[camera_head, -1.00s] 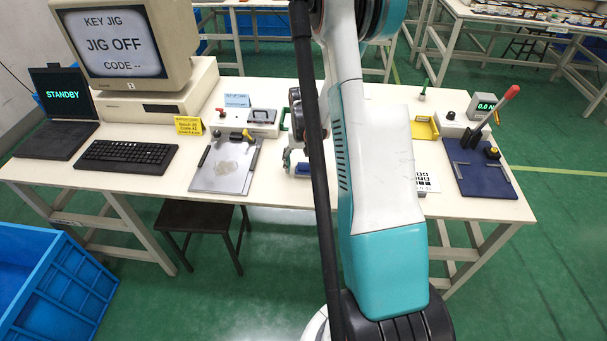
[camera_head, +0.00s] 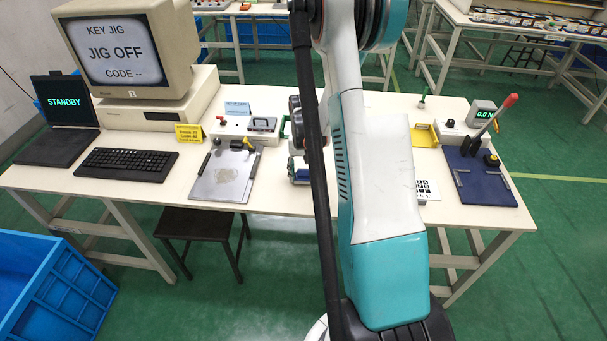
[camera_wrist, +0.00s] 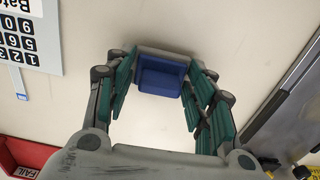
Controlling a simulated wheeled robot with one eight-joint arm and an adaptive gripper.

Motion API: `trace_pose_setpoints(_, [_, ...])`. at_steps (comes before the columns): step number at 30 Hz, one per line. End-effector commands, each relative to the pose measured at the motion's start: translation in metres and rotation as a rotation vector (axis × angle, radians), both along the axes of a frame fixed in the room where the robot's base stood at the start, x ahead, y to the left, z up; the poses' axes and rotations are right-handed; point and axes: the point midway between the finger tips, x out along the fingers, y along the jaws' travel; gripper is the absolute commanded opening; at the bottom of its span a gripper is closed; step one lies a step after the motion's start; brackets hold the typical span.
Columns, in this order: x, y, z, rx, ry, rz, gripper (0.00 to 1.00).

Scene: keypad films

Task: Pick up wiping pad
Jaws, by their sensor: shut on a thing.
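The wiping pad, a blue block on a pale grey base, sits between the fingers of my gripper in the wrist view (camera_wrist: 161,80). My gripper (camera_wrist: 163,70) is shut on it, one teal-padded finger on each side. In the head view, the pad (camera_head: 300,172) and my gripper (camera_head: 298,164) are at the table's front part, right of the metal plate. My arm hides part of them there. I cannot tell whether the pad touches the tabletop.
The metal plate (camera_head: 225,178) lies left of the pad. A keypad sheet (camera_wrist: 26,38) lies near it in the wrist view, with a red tray (camera_wrist: 22,155) at lower left. A blue fixture (camera_head: 482,181) stands at the table's right. A stool (camera_head: 205,222) is below the front edge.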

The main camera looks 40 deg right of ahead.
Motion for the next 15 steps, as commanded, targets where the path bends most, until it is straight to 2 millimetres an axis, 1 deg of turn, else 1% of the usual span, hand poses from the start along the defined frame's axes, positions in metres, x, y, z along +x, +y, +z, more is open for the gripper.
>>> trace_pose_setpoints(5, [0.0, 0.0, 0.028, 0.0, 0.0, 0.0, 0.26])
trace_pose_setpoints(7, [0.0, 0.0, 0.044, 0.0, 0.0, 0.0, 0.26])
trace_pose_setpoints(15, [-0.001, 0.0, 0.12, 0.0, 0.0, 0.0, 0.26])
